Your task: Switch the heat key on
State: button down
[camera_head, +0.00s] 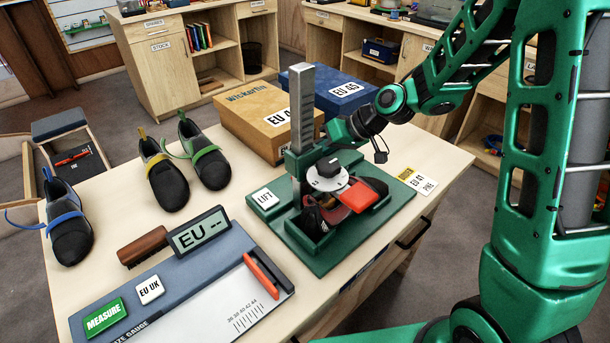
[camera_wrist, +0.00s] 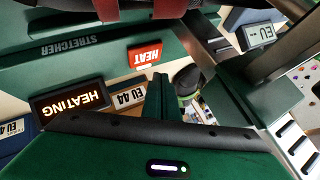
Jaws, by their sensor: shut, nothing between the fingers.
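In the wrist view, which is upside down, the red HEAT key (camera_wrist: 144,55) sits on the green face of the machine marked STRETCHER (camera_wrist: 70,45). A dark panel beside it shows HEATING (camera_wrist: 70,102) in lit letters. My gripper (camera_wrist: 161,80) is shut and empty, its fingers pointing toward the key. The tips appear very near its edge; I cannot tell whether they touch. In the head view the green stretcher (camera_head: 405,222) stands on the table, with a dark dial and a red lever on top and a shoe in it. The key and my fingertips are hidden there.
An orange box (camera_head: 250,122) and a blue box (camera_head: 340,88) stand behind the stretcher. A tall metal post (camera_head: 302,110) rises from its left side. The gauge board (camera_head: 120,285), an EU display (camera_head: 200,232) and several shoes lie to the left.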

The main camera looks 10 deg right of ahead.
notch_tip(320, 180, up, 4)
jog(key=shift+f, duration=0.1)
dwell(0.4)
jog(key=s+d+h, duration=0.1)
jog(key=d, duration=0.3)
jog(key=s+d+m+h, duration=0.1)
jog(key=s+d, duration=0.1)
jog(key=d, duration=0.2)
jog(key=s+d+m+h, duration=0.1)
jog(key=s+d, duration=0.1)
jog(key=d, duration=0.2)
jog(key=shift+d+r+h, duration=0.15)
jog(key=shift+r+h, duration=0.15)
jog(key=shift+r, duration=0.1)
jog(key=s+d+r+m+g+h, duration=0.1)
jog(key=s+d+m, duration=0.3)
jog(key=s+d, duration=0.5)
jog(key=s+d+r+m+g+h, duration=0.1)
jog(key=s+d+m, duration=0.4)
jog(key=s+d, duration=0.5)
jog(key=s+g+h, duration=0.1)
jog(key=s+h, duration=0.1)
jog(key=s, duration=0.6)
jog(key=shift+d+r+h, duration=0.15)
jog(key=shift+d+h, duration=0.05)
jog(key=shift+h, duration=0.2)
jog(key=shift+s, duration=0.1)
